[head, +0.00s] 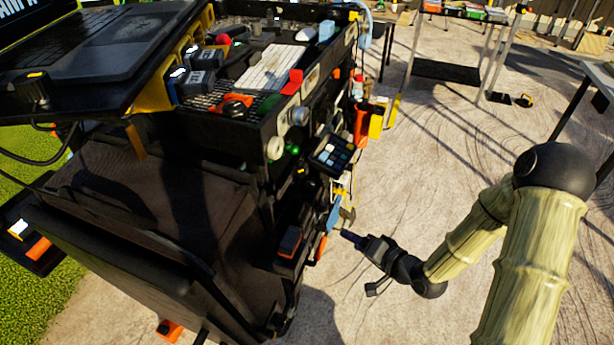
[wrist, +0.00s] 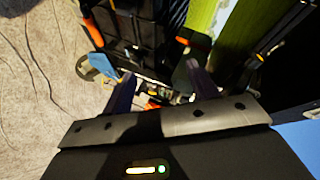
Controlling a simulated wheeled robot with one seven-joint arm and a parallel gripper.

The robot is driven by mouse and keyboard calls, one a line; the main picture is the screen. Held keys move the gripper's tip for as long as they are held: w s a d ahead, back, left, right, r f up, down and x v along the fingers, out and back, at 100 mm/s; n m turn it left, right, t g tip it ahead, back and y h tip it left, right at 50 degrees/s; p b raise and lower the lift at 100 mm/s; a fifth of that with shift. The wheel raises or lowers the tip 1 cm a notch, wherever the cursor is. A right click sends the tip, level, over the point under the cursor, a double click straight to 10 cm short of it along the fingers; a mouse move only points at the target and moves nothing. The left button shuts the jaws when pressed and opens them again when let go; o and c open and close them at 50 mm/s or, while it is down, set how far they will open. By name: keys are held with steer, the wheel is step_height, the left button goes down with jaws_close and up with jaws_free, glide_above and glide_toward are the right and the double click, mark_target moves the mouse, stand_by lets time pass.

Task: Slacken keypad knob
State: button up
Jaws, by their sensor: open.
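The keypad (head: 335,152), a dark panel with several pale and blue keys, is mounted on the right side of the black video cart (head: 200,160). I cannot tell which of the small round parts near it is the keypad knob. My gripper (head: 346,235) is below the keypad and to its right, apart from it, with its tips toward the cart's side. In the wrist view my gripper (wrist: 162,85) has its two dark fingers spread, with nothing held between them. Small orange and pale parts show beyond the fingers; the keypad cannot be made out there.
A pale round knob (head: 299,116) and a green knob (head: 292,149) sit on the cart's side. Blue and yellow tags (head: 337,212) hang close to my gripper. The paved ground (head: 450,130) right of the cart is largely clear.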

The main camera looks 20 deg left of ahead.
mark_target(301, 168)
step_height(301, 168, up, 6)
steer(key=s+a+m+t+y, duration=0.2)
steer(key=m+t+y, duration=0.3)
steer(key=m+y, duration=0.2)
steer(key=shift+m, duration=0.3)
steer(key=shift+r, duration=0.1)
steer(key=x, duration=1.7)
steer(key=shift+w+r, duration=0.1)
steer(key=shift+r, duration=0.1)
steer(key=c, duration=1)
